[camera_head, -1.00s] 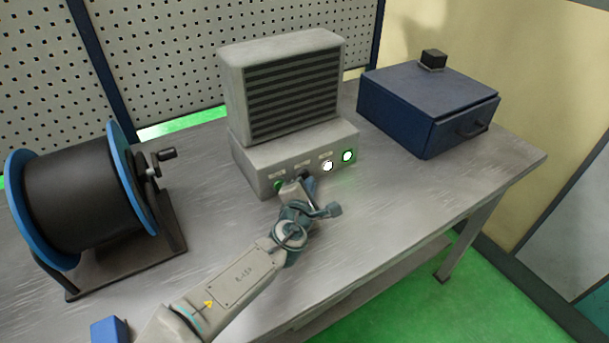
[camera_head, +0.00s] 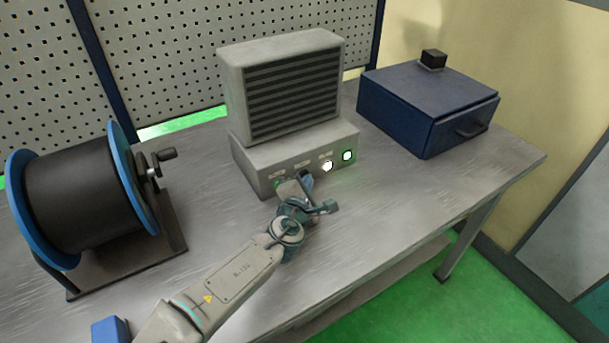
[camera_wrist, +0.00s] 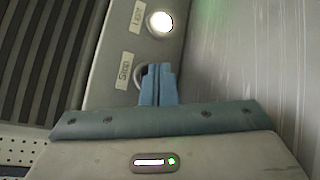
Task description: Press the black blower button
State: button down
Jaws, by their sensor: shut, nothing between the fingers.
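The grey blower (camera_head: 262,166) stands on the metal table, with a slatted grille above a base that carries a row of labelled buttons. In the head view a white lit button (camera_head: 327,166) and a green lit button (camera_head: 347,156) show at the right of the row. My gripper (camera_head: 304,182) is at the left half of the row, its fingers shut and empty. In the wrist view the fingertips (camera_wrist: 160,72) are at the button (camera_wrist: 138,78) beside the "Stop" label; they hide most of it, so its colour and any contact cannot be told.
A reel of dark material with blue flanges (camera_head: 123,185) stands on the left of the table. A dark blue box (camera_head: 405,113) with a handle sits at the back right. The table (camera_head: 400,205) is clear to the right of my arm. A perforated panel stands behind.

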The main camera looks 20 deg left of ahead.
jog(key=shift+a, duration=0.15)
dwell(0.3)
jog(key=shift+s+d, duration=0.45)
jog(key=shift+d, duration=0.2)
